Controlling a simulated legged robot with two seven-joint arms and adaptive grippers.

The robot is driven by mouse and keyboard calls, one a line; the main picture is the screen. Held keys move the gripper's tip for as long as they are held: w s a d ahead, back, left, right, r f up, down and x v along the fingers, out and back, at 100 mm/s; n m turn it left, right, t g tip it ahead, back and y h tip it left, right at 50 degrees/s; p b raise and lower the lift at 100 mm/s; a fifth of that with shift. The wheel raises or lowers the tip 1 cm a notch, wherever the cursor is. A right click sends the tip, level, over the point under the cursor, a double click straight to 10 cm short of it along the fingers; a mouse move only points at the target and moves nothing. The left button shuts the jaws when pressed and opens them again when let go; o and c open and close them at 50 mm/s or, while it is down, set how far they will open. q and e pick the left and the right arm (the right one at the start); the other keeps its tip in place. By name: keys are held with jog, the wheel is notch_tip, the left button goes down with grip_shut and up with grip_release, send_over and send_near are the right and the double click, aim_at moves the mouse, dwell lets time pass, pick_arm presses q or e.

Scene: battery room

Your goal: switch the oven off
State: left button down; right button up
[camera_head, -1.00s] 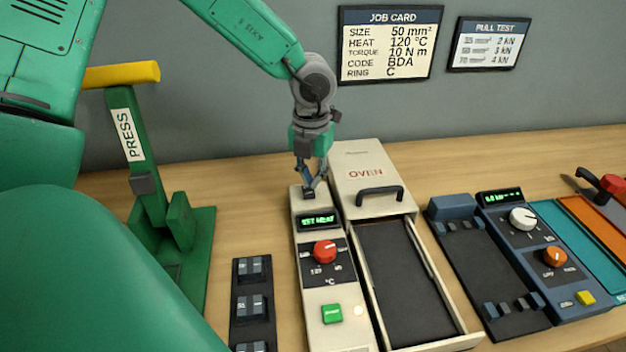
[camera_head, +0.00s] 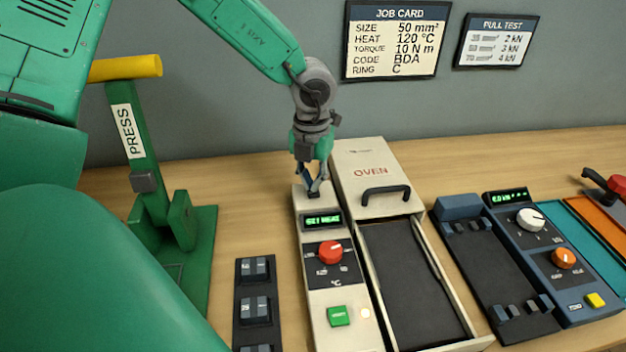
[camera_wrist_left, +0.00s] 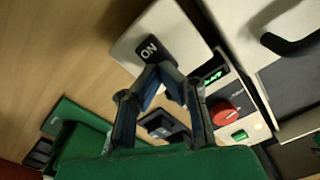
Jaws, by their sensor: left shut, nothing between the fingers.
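The oven (camera_head: 361,160) is a cream box with a black handle and its tray drawn out in front. Its narrow cream control panel (camera_head: 341,299) stands to the left, with a lit green display reading "SET HEAT", a red knob (camera_head: 330,252) and a green button (camera_head: 339,316). A black switch (camera_wrist_left: 149,48) marked "ON" sits at the far end of the panel. My left gripper (camera_head: 313,190) points down over this switch, shut and empty, with its fingertips close to it. I cannot tell whether they touch. My right gripper is not in view.
A green press (camera_head: 150,180) with a yellow handle stands left. A dark rack (camera_head: 254,307) of small blocks lies in front of it. A blue tester (camera_head: 555,255) stands right of the oven tray. A job card (camera_head: 396,40) hangs on the wall.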

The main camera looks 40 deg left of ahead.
pick_arm(q)
jog(key=shift+a+f, duration=0.25)
jog(key=shift+a, duration=0.05)
jog(key=shift+d, duration=1)
jog(key=shift+a+f+b, duration=0.3)
jog(key=shift+a, duration=0.2)
jog(key=shift+a+r, duration=0.15)
jog(key=shift+a, duration=0.1)
jog(key=shift+d+r+p, duration=0.15)
jog(key=shift+r+p, duration=0.45)
jog(key=shift+p, duration=0.3)
jog(key=shift+d+r+p, duration=0.2)
jog(key=shift+r+p, duration=0.35)
jog(key=shift+d+r+p, duration=0.2)
jog(key=shift+r+p, duration=0.9)
jog(key=shift+p, duration=0.05)
jog(key=shift+a+r+p, duration=0.4)
jog(key=shift+r+p, duration=0.4)
jog(key=shift+p, duration=0.2)
jog(key=shift+r+p, duration=0.35)
jog(key=shift+p, duration=0.05)
jog(key=shift+d, duration=0.2)
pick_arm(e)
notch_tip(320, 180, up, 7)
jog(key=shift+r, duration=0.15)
pick_arm(q)
jog(key=shift+d, duration=0.1)
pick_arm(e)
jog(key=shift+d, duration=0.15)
